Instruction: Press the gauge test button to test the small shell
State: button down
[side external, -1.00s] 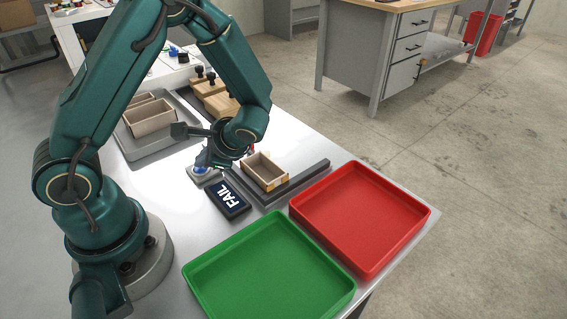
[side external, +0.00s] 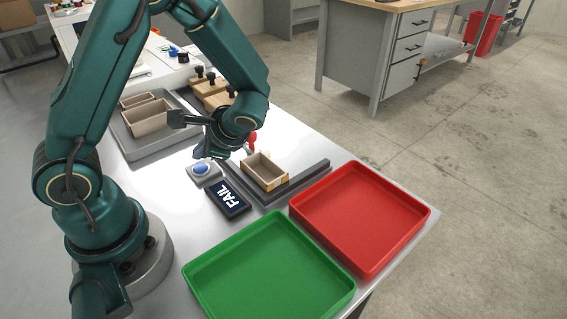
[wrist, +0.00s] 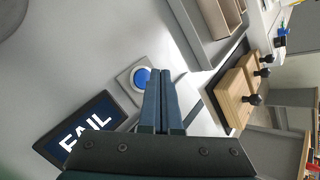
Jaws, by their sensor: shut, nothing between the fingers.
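The gauge test button is a blue dome (side external: 201,168) on a small grey base, on the table; it also shows in the wrist view (wrist: 142,77). My gripper (side external: 203,153) is shut and empty, just above and beside the button, apart from it in the side view. Its fingers lie together in the wrist view (wrist: 163,75). A dark display (side external: 229,199) in front of the button reads FAIL; it is also in the wrist view (wrist: 80,132). The small shell (side external: 264,172), an open brown box, sits on the grey gauge fixture (side external: 300,178) to the right of the button.
A green tray (side external: 340,292) and a red tray (side external: 420,212) stand at the front and right. A grey tray (side external: 128,143) with brown shells is at the back left. Wooden blocks with black knobs (side external: 212,90) stand behind my gripper. A red-handled part (side external: 252,138) is behind the shell.

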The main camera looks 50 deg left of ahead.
aim_at(206, 168)
jog(key=shift+r, duration=2.25)
jog(key=s+d+r+n+t+h, duration=0.2)
jog(key=d+r+n+t+h, duration=0.1)
jog(key=d, duration=0.4)
jog(key=s+d+r+n+t+h, duration=0.2)
jog(key=d+r+n+t+h, duration=0.1)
jog(key=d+h, duration=0.3)
jog(key=shift+d+r+n+t, duration=0.3)
jog(key=shift+d+r+t, duration=0.45)
jog(key=shift+t, duration=0.05)
